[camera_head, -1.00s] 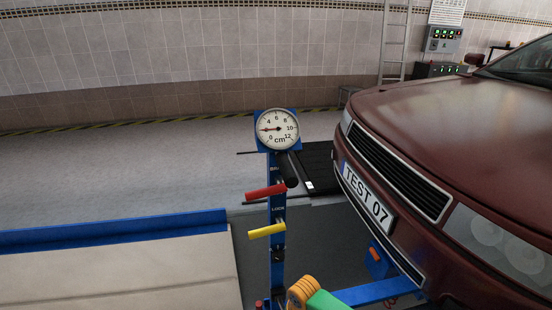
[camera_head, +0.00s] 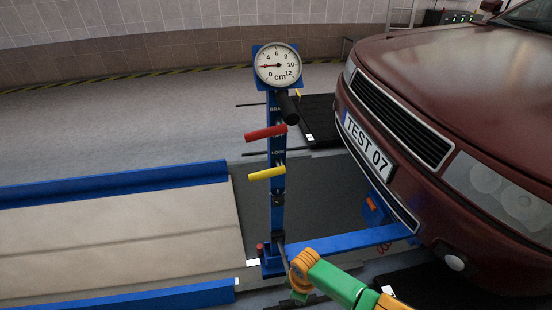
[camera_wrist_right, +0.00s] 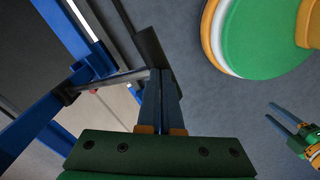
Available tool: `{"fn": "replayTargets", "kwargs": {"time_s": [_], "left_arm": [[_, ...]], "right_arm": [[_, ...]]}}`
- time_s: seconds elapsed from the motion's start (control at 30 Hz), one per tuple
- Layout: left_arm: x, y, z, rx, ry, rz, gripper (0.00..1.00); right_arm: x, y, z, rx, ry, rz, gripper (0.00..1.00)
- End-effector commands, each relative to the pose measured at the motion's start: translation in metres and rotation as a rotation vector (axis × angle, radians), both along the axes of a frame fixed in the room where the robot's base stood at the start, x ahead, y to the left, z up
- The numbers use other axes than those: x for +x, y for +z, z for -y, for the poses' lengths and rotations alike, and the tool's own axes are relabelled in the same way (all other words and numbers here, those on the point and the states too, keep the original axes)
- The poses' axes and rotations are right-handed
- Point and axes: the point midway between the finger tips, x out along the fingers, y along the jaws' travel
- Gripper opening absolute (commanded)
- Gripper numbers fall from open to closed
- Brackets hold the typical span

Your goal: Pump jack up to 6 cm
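The blue jack column (camera_head: 277,190) stands upright in the head view. Its round dial (camera_head: 277,66) has a red needle pointing left, near 2 cm. A red handle (camera_head: 265,133) and a yellow handle (camera_head: 267,173) stick out to the left. A thin grey pump lever (camera_head: 285,256) slants down from the column's foot, and shows in the right wrist view (camera_wrist_right: 112,79). My right gripper (camera_wrist_right: 160,72) has its fingers together at the lever's end and appears shut on it. My left gripper (camera_wrist_right: 269,110) is at the right of the wrist view, fingers apart and empty.
The jack's blue arm (camera_head: 345,241) reaches right, under the front of a dark red car (camera_head: 430,75). A beige platform with blue rails (camera_head: 120,235) lies at left. A black grip (camera_head: 287,107) sits below the dial. Grey floor is open behind.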

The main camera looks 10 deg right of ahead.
Motion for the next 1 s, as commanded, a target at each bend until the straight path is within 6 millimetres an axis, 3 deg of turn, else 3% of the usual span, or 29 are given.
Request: {"fn": "replayTargets", "kwargs": {"time_s": [0.43, 1.0], "left_arm": [[0.0, -0.005, 0.0, 0.0, 0.0, 0.0, 0.5], [0.0, -0.053, 0.0, 0.0, 0.0, 0.0, 0.5]], "right_arm": [[-0.003, -0.009, 0.0, -0.001, 0.0, 0.0, 0.0], [-0.02, -0.075, 0.001, -0.001, 0.001, 0.0, 0.0]]}}
